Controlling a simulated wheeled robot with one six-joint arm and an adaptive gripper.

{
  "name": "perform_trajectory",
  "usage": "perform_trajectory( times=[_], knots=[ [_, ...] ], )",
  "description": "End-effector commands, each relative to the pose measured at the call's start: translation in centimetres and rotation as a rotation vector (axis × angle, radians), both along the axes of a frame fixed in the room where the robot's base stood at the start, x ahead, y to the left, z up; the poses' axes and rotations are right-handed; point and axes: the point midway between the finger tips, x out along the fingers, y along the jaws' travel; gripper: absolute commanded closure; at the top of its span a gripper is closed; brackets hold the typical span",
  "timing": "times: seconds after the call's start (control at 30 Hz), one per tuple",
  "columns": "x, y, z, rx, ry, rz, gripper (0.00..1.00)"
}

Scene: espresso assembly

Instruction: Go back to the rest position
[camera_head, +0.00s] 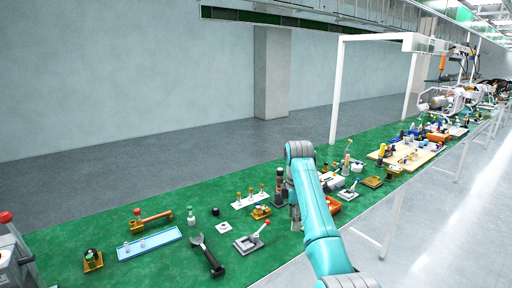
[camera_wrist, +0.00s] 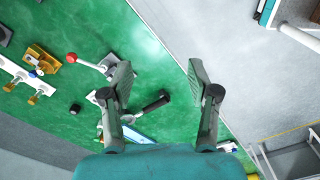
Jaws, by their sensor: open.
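My gripper (camera_wrist: 160,90) is open and empty in the wrist view, its two dark fingers spread wide above the green table's edge. In the head view my teal arm reaches out over the green table (camera_head: 160,200), and the gripper itself is mostly hidden behind the arm. A dark wrench-like tool (camera_head: 207,256) lies on the table left of the arm. In the wrist view that tool's dark handle (camera_wrist: 157,103) shows between the fingers, lower than them and apart from them.
A light-blue tray (camera_head: 149,244), an orange bar fixture (camera_head: 151,221) and a grey base with a red-knobbed lever (camera_head: 250,243) stand left of my arm. Several small parts and a wooden board (camera_head: 405,155) crowd the table at right. The floor (camera_head: 430,240) at right is clear.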

Motion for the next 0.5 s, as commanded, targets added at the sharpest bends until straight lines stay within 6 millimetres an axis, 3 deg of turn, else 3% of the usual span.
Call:
perform_trajectory(
  times=[0.27, 0.5],
  knots=[
    [-0.1, -0.2, -4.2, 0.003, -0.035, -0.044, 0.40],
    [-0.6, -0.5, -10.0, 0.011, -0.088, -0.110, 0.40]
  ],
)
